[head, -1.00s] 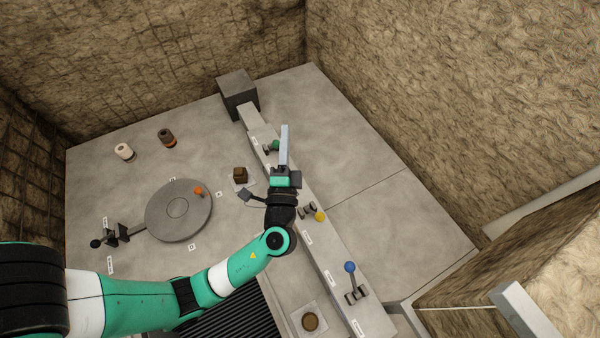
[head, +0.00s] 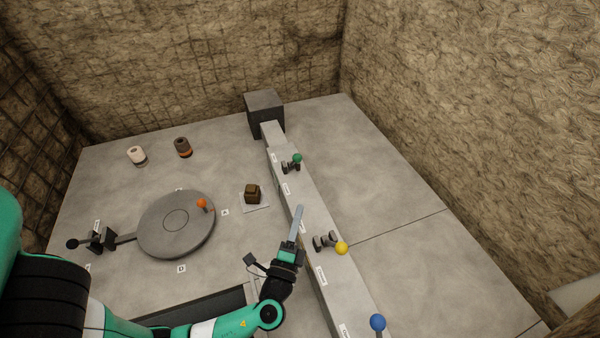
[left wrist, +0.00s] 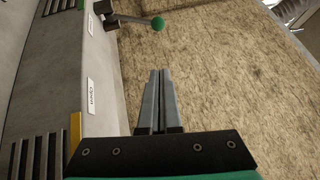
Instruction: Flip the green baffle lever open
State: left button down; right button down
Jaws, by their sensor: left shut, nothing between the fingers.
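The green baffle lever (head: 297,158), a green ball on a short rod from a dark pivot, stands near the far end of the long grey rail and points right. In the left wrist view its green ball (left wrist: 158,24) shows at the top, beyond my fingertips and apart from them. My left gripper (head: 299,208) is shut and empty, over the rail between the green and yellow levers, with its fingers pointing towards the far end. Its two closed fingers (left wrist: 160,74) also show in the left wrist view. My right gripper is not in view.
A yellow lever (head: 341,248) is right of my left gripper and a blue one (head: 377,322) is nearer. A round grey disc (head: 165,240) with an orange knob lies left. A brown block (head: 252,194) and two spools stand behind. The slab right of the rail is clear.

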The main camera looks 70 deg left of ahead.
pick_arm(q)
jog(key=p+x, duration=0.2)
jog(key=x, duration=0.2)
jog(key=shift+w+a, duration=0.25)
jog(key=w+a+r, duration=0.2)
jog(key=a, duration=0.6)
jog(key=shift+w+b, duration=0.4)
